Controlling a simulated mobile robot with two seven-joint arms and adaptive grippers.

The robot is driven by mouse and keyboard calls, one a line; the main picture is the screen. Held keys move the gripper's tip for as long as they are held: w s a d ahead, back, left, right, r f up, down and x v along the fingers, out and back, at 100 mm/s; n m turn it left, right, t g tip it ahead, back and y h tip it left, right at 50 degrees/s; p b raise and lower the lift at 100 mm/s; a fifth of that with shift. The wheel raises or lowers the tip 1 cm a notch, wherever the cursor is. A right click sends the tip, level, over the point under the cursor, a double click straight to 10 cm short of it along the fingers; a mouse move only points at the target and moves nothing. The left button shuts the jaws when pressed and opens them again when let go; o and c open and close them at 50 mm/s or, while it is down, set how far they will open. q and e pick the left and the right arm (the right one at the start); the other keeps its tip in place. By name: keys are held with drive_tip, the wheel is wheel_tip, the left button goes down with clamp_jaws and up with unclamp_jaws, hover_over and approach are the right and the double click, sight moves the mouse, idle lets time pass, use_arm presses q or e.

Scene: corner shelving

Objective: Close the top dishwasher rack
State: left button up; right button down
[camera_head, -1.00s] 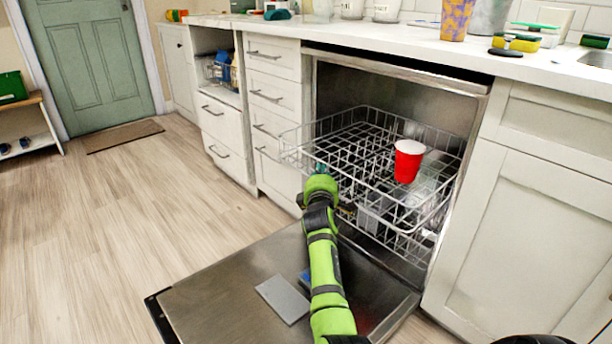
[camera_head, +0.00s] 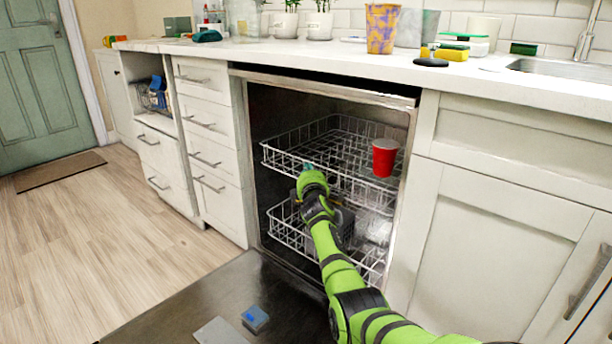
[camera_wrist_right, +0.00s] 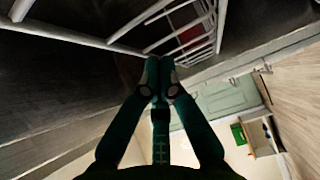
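The top dishwasher rack (camera_head: 283,154) is a white wire basket, mostly inside the dishwasher, its front edge near the opening. A red cup (camera_head: 384,158) stands upright in it on the right. My right gripper (camera_head: 307,169) is at the rack's front wires, left of their middle. In the wrist view its dark green fingers (camera_wrist_right: 160,68) meet at the tips, with nothing visible between them. White rack wires (camera_wrist_right: 195,35) show just beyond the tips; whether they touch is unclear. The left gripper is not in view.
The lower rack (camera_head: 287,237) sits inside below. The dishwasher door (camera_head: 190,296) is folded down, with a blue-grey block (camera_head: 255,318) and a flat grey piece (camera_head: 219,332) on it. Drawers (camera_head: 209,160) stand left, a cabinet (camera_head: 490,240) right.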

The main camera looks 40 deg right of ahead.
drive_tip(key=shift+d+r, duration=0.1)
drive_tip(key=shift+d, duration=0.25)
idle(0.3)
drive_tip(key=v, duration=1.2)
drive_tip(key=shift+a, duration=0.15)
